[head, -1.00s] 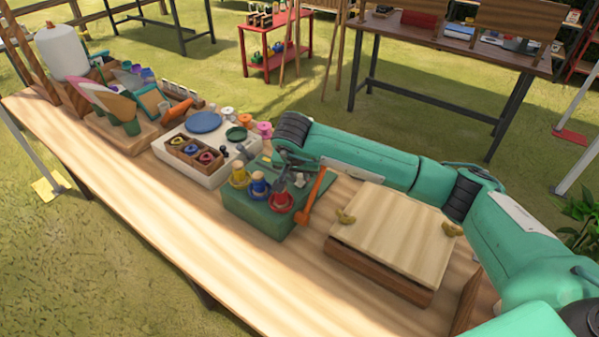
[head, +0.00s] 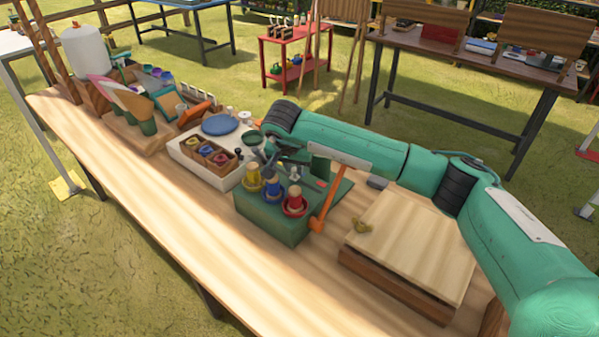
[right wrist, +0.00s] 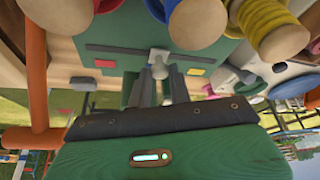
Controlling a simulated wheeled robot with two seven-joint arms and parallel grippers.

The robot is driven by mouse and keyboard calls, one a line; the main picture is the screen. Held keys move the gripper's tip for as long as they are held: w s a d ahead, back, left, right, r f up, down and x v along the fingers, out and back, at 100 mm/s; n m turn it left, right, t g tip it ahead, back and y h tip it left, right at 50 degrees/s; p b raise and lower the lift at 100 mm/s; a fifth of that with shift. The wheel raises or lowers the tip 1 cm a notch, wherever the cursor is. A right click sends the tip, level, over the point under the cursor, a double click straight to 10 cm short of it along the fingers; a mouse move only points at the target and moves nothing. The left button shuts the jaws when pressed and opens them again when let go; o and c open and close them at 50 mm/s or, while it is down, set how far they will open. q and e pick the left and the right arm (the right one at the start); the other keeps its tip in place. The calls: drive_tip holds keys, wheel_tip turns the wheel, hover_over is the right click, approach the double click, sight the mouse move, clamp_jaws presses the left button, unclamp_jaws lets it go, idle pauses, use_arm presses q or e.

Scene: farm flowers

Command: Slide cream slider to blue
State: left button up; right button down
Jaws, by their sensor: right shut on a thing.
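The cream slider (right wrist: 158,60) shows in the right wrist view as a pale knob on a green panel (right wrist: 120,48). My right gripper (right wrist: 161,78) is shut on it, with one dark finger on each side. I cannot make out a blue mark on the panel. In the head view my right gripper (head: 275,155) reaches down behind the green box, and its fingertips are mostly hidden. My left gripper is not in view.
The green box (head: 270,222) carries yellow (head: 253,178), blue (head: 272,188) and red (head: 295,203) spools. An orange lever (head: 322,205) stands at its right. A wooden box (head: 410,245) is farther right, and a white tray (head: 200,165) is left. The table's front strip is clear.

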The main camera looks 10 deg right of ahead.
drive_tip(key=c, duration=1.3)
unclamp_jaws()
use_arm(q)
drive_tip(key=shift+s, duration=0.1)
use_arm(e)
drive_tip(key=shift+r, duration=0.15)
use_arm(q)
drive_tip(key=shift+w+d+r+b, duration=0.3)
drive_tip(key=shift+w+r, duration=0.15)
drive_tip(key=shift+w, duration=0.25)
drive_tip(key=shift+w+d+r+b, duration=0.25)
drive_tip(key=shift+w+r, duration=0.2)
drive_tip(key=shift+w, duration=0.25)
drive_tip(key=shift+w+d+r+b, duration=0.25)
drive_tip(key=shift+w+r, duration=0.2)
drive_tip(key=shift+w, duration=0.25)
use_arm(e)
drive_tip(key=shift+v, duration=6.75)
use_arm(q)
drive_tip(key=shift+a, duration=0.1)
use_arm(e)
drive_tip(key=shift+r, duration=0.1)
